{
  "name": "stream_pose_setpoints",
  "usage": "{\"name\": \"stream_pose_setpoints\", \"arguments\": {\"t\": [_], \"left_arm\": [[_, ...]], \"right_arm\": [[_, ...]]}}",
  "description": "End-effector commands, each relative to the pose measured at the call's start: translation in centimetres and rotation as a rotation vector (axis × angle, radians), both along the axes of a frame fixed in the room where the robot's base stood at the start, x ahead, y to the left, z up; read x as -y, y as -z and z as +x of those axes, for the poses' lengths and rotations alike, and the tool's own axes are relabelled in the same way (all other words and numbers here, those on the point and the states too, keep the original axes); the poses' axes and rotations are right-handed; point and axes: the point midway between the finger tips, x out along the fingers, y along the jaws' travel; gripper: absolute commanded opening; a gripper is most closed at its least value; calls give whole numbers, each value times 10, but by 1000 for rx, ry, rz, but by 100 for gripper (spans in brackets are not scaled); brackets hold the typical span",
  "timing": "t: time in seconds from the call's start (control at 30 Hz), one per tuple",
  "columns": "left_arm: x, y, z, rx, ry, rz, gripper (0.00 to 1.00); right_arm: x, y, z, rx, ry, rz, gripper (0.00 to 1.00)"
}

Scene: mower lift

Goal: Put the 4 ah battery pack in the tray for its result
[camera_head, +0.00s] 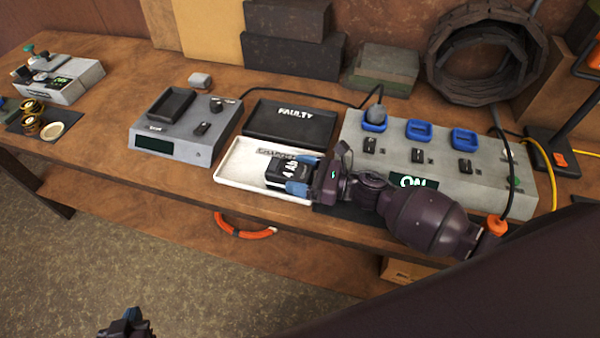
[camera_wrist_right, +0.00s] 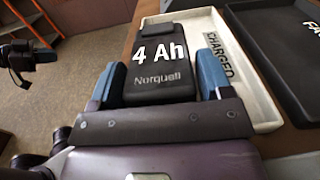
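The 4 Ah battery pack (camera_head: 287,171) is a black block with white "4 Ah" lettering; it also shows in the right wrist view (camera_wrist_right: 160,72). My right gripper (camera_head: 297,174) has its blue fingers on either side of the pack and appears shut on it. The pack is over the right part of the white tray (camera_head: 232,172) marked "CHARGED"; I cannot tell whether it touches the tray floor. The black tray (camera_head: 290,120) marked "FAULTY" is empty, behind the white one. My left gripper (camera_head: 128,322) is at the bottom edge, away from the bench; its opening is unclear.
A grey tester (camera_head: 172,146) with a dark display and an empty cradle stands left of the trays. A grey charger (camera_head: 440,165) with blue sockets and an "ON" display stands right, close to my right arm. A black cable runs behind the trays. An orange ring (camera_head: 245,232) hangs below the bench edge.

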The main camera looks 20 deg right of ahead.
Motion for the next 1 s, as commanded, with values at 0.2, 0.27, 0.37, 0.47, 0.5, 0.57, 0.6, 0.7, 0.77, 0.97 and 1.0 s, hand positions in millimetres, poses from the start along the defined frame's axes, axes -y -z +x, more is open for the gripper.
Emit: {"name": "stream_pose_setpoints", "arguments": {"t": [0.2,0.27,0.37,0.47,0.5,0.57,0.6,0.7,0.77,0.97,1.0], "left_arm": [[0,-1,0,1,0,0,0],[0,-1,1,1,0,0,0],[0,-2,2,3,0,0,0],[0,-7,3,7,1,1,0],[0,-6,3,8,2,0,0],[1,-4,4,10,2,0,0],[1,-3,4,11,2,0,0],[1,0,5,11,2,0,0],[1,3,5,10,3,-1,0],[1,8,3,5,3,0,0],[1,9,3,4,3,1,0]], "right_arm": [[0,0,0,0,0,0,87],[0,0,0,0,0,0,87],[0,-1,0,0,0,0,87],[0,-5,0,0,0,0,87],[4,-4,-2,-1,1,0,87],[11,-2,-7,-2,2,-1,87],[17,-1,-11,-3,3,-2,87],[30,-1,-20,-3,2,-1,87],[38,-1,-26,-3,2,-1,87],[57,-2,-38,-1,1,-1,87],[59,-2,-40,-1,1,-1,87]]}}
